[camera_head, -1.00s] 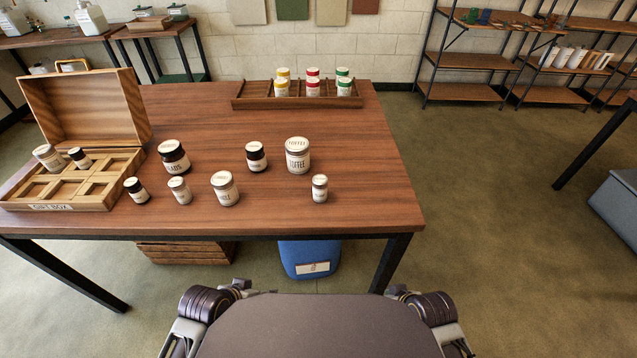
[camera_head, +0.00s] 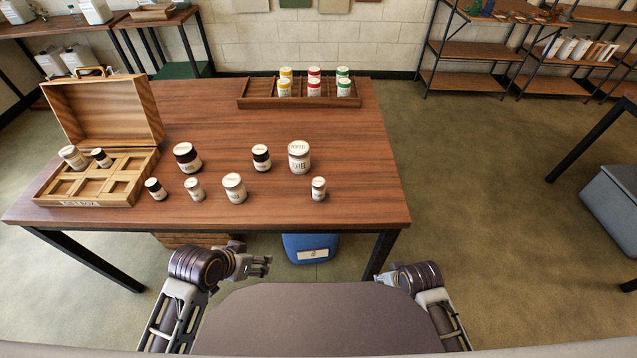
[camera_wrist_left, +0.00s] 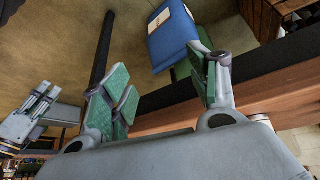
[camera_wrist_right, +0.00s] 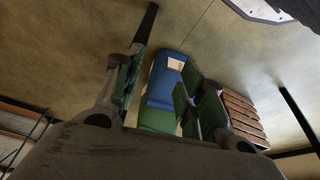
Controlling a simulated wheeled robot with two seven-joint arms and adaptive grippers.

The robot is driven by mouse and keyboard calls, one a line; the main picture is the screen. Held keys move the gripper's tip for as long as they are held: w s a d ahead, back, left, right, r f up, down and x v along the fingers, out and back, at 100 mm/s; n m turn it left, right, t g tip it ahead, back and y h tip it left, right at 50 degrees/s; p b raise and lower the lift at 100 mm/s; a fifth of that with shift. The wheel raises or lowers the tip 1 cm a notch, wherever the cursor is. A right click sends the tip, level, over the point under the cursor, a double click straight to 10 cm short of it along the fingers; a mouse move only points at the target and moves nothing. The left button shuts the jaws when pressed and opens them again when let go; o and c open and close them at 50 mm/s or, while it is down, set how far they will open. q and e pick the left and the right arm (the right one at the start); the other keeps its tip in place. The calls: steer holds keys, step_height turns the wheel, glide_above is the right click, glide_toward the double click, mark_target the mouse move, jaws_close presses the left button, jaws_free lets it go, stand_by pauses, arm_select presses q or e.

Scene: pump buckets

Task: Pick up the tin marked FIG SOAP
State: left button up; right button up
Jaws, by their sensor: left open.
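Several labelled tins stand on the wooden table (camera_head: 350,206). My right gripper (camera_wrist_right: 165,95) is open and empty, low before the table.
An open gift box (camera_head: 82,202) at the table's left holds two tins (camera_head: 73,157). A rack (camera_head: 300,103) with yellow, red and green tins stands at the back. A blue bin (camera_head: 310,247) and a wooden crate (camera_wrist_right: 240,115) sit under the table. The table's right part is clear.

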arm_select(q)
step_height(320, 180, up, 3)
steer(key=w+p, duration=0.1)
steer(key=p, duration=0.1)
arm_select(e)
steer(key=s+d+f+g, duration=0.1)
steer(key=s+d+f, duration=0.15)
steer(key=f, duration=0.85)
steer(key=s+d+f, duration=0.2)
steer(key=s+f, duration=0.2)
steer(key=f, duration=0.7)
arm_select(q)
steer(key=m+t+h, duration=0.4)
steer(key=m+h, duration=0.2)
steer(key=h, duration=0.2)
glide_toward(314, 187)
steer(key=shift+s+a+r+p, duration=0.3)
steer(key=shift+a+r+p, duration=0.15)
steer(key=shift+a, duration=0.1)
arm_select(e)
steer(key=s+d+f, duration=0.3)
steer(key=s+f, duration=0.4)
steer(key=s, duration=0.2)
steer(key=s+d+f+g+h, duration=0.1)
steer(key=s+d+f, duration=0.2)
steer(key=s+f, duration=0.4)
steer(key=shift+s+d+f, duration=0.2)
steer(key=shift+s+d, duration=0.2)
steer(key=shift+s, duration=0.55)
